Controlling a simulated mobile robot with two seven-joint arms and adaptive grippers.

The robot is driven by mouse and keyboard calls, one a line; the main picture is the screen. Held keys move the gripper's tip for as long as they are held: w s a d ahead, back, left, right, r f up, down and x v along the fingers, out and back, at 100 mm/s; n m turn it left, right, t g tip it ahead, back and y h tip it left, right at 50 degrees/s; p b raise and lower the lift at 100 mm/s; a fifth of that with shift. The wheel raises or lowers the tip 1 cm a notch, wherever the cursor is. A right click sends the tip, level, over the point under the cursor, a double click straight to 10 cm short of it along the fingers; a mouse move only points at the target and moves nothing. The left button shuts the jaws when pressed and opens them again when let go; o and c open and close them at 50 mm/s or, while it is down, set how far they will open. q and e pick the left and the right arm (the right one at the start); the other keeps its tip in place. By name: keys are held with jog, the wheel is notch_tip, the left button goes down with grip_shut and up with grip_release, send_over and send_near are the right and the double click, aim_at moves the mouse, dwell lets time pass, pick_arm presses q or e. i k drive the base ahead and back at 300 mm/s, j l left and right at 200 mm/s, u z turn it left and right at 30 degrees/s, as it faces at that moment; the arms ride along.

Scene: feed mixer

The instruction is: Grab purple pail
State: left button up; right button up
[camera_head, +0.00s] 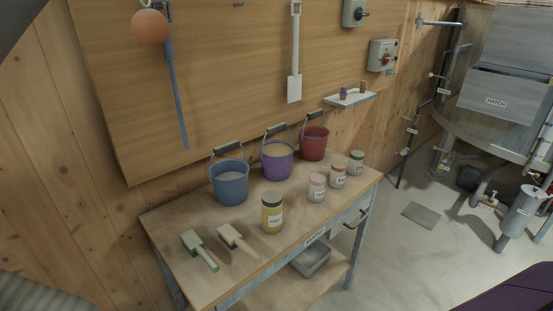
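The purple pail (277,165) stands upright on the wooden workbench (205,290), toward the back by the wall. Its handle is raised, with a dark grip above the rim, and it holds a pale beige content. A blue pail (230,188) stands to its left and a red pail (314,146) to its right and a little farther back, both with raised handles. Neither of my grippers is in view, and nothing touches the purple pail's handle.
In front of the pails stand a yellow jar (272,218) and several smaller jars, including a pink one (317,190). Two scoops or brushes, one green (197,247), lie at front left. A small shelf (350,99) juts from the wall. Floor right of the bench is mostly clear.

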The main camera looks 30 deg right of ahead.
aim_at(276, 154)
jog(key=l+u, duration=0.15)
jog(key=l, duration=0.4)
jog(key=l+u, duration=0.2)
jog(key=l, duration=0.35)
jog(key=k+l+u, duration=0.15)
jog(key=l, duration=0.35)
jog(key=l+u, duration=0.15)
jog(key=l, duration=0.4)
